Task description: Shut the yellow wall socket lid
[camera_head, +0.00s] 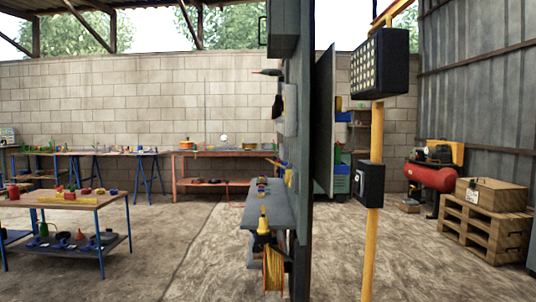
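A small yellow patch (289,178) shows on the grey wall panel (302,200), which I see almost edge-on near the middle of the view. It is too small and too oblique to tell whether it is the wall socket, or whether a lid there is open or shut. My gripper is not in view.
A grey bench (262,212) runs along the panel's left side, with a yellow reel (273,268) at its near end. A yellow post (376,150) with dark boxes stands right of the panel. A table (70,200) stands left. Floor (180,240) between table and bench is clear.

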